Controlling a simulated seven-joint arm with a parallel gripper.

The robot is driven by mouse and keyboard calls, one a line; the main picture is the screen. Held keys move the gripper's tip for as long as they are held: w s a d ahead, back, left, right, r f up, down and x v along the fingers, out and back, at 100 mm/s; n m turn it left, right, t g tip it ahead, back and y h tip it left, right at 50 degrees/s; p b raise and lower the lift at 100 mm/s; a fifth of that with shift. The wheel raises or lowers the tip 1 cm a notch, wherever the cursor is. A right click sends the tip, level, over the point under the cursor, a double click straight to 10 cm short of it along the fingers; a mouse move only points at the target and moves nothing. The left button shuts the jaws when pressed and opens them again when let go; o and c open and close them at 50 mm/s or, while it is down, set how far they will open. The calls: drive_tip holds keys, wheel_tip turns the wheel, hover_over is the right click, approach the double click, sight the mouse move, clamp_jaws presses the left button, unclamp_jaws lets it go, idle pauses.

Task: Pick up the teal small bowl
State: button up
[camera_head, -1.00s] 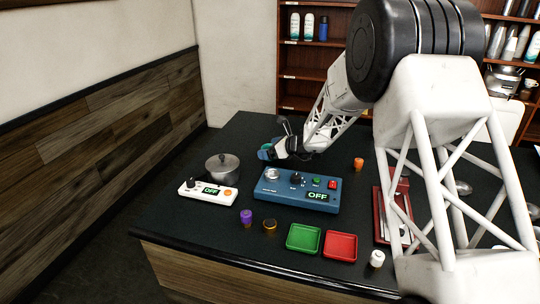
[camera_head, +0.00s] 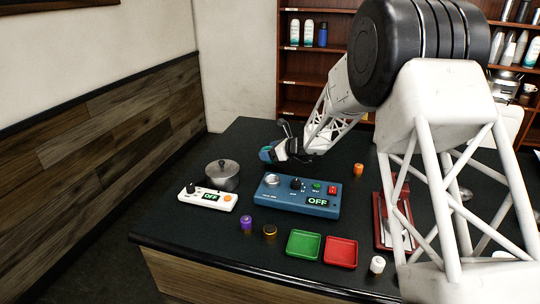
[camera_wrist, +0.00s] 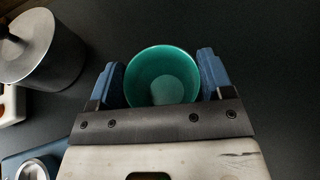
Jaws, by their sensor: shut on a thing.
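The teal small bowl (camera_wrist: 162,78) is between the two blue fingers of my gripper (camera_wrist: 162,82) in the wrist view, with its open top facing the camera. The fingers are shut on its left and right sides. In the head view my gripper (camera_head: 268,153) is over the back part of the counter, behind the blue device. There the bowl is mostly hidden by the gripper, with only a bit of teal (camera_head: 265,150) showing. I cannot tell whether the bowl touches the counter.
A lidded metal pot (camera_head: 223,174) stands left of my gripper. The blue device (camera_head: 297,196) and a white device (camera_head: 208,197), both reading OFF, stand nearer the front. Green (camera_head: 303,243) and red (camera_head: 340,250) trays lie at the front edge. An orange cap (camera_head: 358,169) stands to the right.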

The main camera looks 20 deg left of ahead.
wheel_tip(320, 180, up, 9)
drive_tip(key=shift+f, duration=0.15)
